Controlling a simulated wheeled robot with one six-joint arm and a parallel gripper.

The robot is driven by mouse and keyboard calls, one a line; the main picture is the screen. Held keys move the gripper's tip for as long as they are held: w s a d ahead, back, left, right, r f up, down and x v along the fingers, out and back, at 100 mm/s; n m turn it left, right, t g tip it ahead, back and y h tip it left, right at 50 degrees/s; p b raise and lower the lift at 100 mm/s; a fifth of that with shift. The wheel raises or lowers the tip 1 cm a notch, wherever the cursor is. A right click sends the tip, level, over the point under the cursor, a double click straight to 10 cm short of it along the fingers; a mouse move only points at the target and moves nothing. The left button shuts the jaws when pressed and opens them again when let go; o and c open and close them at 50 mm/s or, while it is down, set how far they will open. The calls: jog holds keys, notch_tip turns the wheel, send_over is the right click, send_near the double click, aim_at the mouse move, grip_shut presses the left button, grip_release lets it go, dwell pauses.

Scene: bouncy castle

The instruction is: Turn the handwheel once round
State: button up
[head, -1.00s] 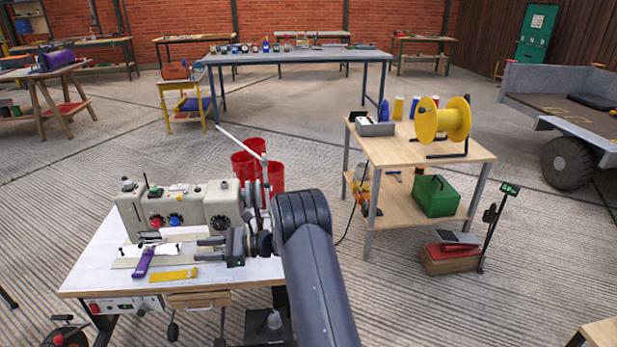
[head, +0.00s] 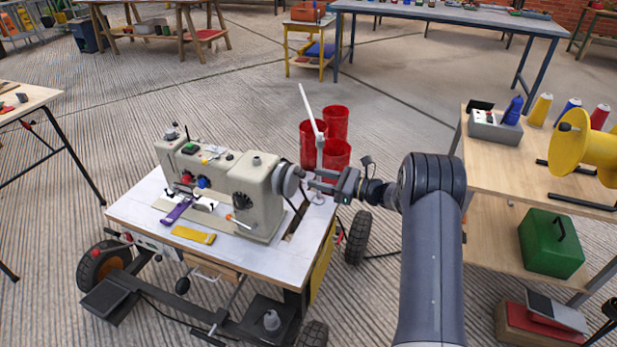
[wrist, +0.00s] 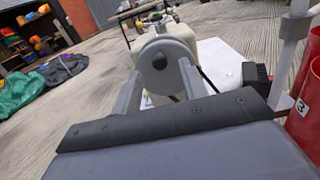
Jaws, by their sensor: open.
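The cream sewing machine (head: 215,180) stands on a white-topped cart table. Its grey round handwheel (head: 284,180) is on the machine's right end. My gripper (head: 312,180) is at that end, pointing left at the handwheel. In the wrist view, the handwheel (wrist: 166,50) with its dark hub lies straight ahead. My gripper (wrist: 160,75) is open, with one finger on each side of the wheel's face. I cannot tell whether the fingers touch the rim.
Red bins (head: 336,157) stand behind the table's right end, with a white slanted rod (head: 311,110) rising near my gripper. A purple tool (head: 176,211) and a yellow piece (head: 194,235) lie on the tabletop. A wooden shelf cart (head: 480,165) stands right of my arm.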

aim_at(305, 175)
jog(key=shift+x, duration=1.95)
jog(key=shift+c, duration=0.4)
grip_shut()
